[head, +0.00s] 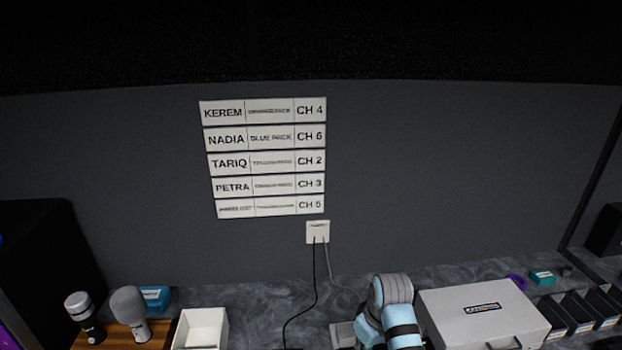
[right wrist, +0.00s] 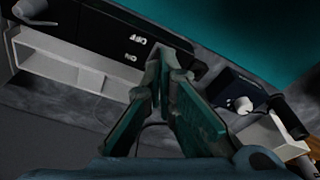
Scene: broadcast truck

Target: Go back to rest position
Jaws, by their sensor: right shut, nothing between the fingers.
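My right gripper (right wrist: 168,76) shows in the right wrist view with its teal-dark fingers closed together and nothing between them. It points over the dark marbled worktop and the gear along it. In the head view a light-blue and grey part of my arm (head: 389,308) rises at the bottom, just left of the grey case; no fingers show there. My left gripper is in neither view.
A grey case (head: 482,315) stands right of my arm. An open white box (head: 201,328) and two microphones (head: 131,312) stand at left. Cables hang from a wall plate (head: 317,232). Name strips (head: 265,160) are on the wall. The worktop (head: 265,305) has some bare room mid-left.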

